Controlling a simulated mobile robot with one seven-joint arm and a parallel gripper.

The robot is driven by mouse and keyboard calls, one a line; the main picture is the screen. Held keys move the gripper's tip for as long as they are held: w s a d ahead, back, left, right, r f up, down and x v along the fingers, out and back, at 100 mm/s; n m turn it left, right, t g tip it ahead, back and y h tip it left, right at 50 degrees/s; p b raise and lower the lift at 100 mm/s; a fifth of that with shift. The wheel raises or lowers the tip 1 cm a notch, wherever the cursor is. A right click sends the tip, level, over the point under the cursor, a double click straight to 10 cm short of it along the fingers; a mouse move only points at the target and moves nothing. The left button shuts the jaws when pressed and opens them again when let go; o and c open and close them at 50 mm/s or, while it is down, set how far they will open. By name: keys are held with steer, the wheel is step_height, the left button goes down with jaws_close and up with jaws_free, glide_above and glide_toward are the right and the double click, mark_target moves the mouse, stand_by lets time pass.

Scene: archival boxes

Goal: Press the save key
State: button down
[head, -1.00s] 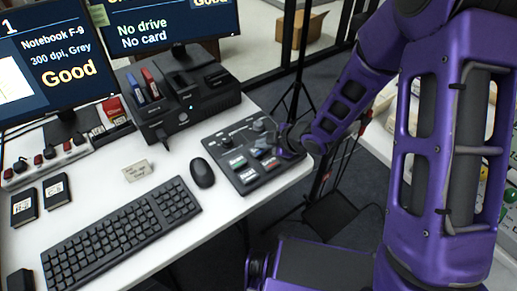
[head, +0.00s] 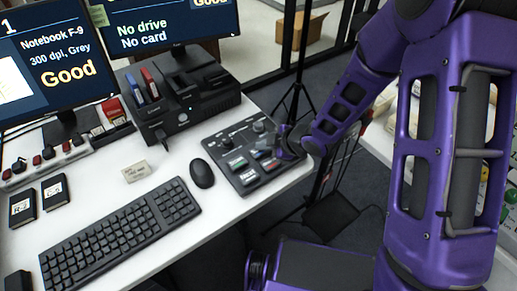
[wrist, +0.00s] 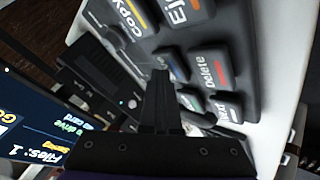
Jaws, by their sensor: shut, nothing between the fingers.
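The dark key pad (head: 283,172) lies on the right end of the white desk, with several keys bearing coloured stripes. My gripper (head: 281,150) is shut and empty, low over the pad's right side. In the wrist view my closed fingers (wrist: 160,78) point at the pad between keys. The Delete key (wrist: 211,69) is right of them, the Eject key (wrist: 187,10) and Copy key (wrist: 130,15) beyond. A teal-striped key (wrist: 190,101) sits right of the fingers. Contact with a key cannot be told.
A black mouse (head: 201,174) and keyboard (head: 120,232) lie left of the pad. A dark drive dock (head: 185,100) stands behind it, with two monitors (head: 50,55) at the back. The desk edge runs just right of the pad; a tripod (head: 297,90) stands beyond.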

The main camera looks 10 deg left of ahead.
mark_target(262, 152)
steer(key=shift+r+p, duration=0.5)
steer(key=shift+r, duration=0.25)
steer(key=shift+r, duration=0.15)
step_height(262, 152, up, 5)
steer(key=p, duration=0.4)
stand_by(0.5)
